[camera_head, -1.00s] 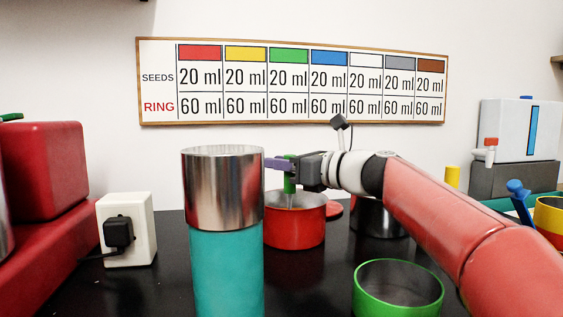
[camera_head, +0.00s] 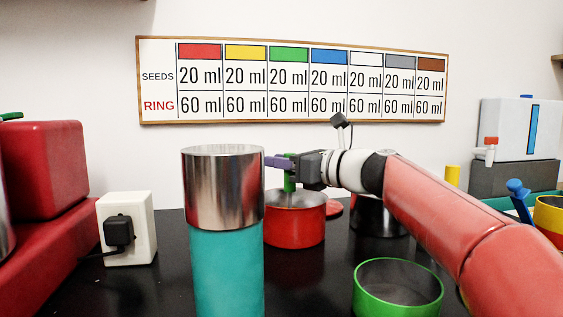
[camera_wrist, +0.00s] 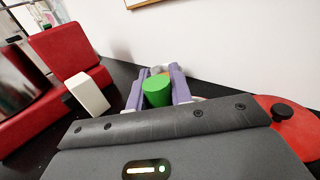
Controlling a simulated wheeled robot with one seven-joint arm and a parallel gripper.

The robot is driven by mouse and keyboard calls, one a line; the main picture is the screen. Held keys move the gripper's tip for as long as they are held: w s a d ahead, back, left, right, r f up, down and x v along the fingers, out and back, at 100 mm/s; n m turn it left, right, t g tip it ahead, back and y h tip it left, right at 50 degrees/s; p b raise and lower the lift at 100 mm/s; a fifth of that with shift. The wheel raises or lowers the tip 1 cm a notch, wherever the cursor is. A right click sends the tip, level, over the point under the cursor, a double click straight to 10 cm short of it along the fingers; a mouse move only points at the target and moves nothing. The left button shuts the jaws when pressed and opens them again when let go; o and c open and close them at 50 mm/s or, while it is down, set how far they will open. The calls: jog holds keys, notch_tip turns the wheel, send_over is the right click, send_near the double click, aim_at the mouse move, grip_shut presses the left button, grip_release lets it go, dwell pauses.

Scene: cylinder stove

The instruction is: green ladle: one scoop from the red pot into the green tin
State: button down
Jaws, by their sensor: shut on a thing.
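My gripper (camera_head: 288,162) has purple fingers and is shut on the upright green handle of the ladle (camera_head: 290,182), over the red pot. In the wrist view the green handle (camera_wrist: 157,92) sits between the two purple fingers (camera_wrist: 158,96). The ladle's thin stem goes down inside the red pot (camera_head: 295,228); its bowl is hidden by the pot wall, and so are the pot's contents. The green tin (camera_head: 398,300) stands open at the front right, below my forearm; the part of its inside that shows looks empty.
A tall teal cylinder with a metal top (camera_head: 224,265) stands close left of the red pot. A dark metal pot (camera_head: 375,218) is behind my arm. A red lid (camera_wrist: 288,125) lies at right in the wrist view. A white socket box (camera_head: 128,225) and red blocks are left.

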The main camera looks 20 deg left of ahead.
notch_tip(320, 180, up, 11)
jog(key=p, duration=1)
jog(key=shift+r+p, duration=0.15)
jog(key=shift+p, duration=0.15)
jog(key=shift+s, duration=0.15)
dwell(0.5)
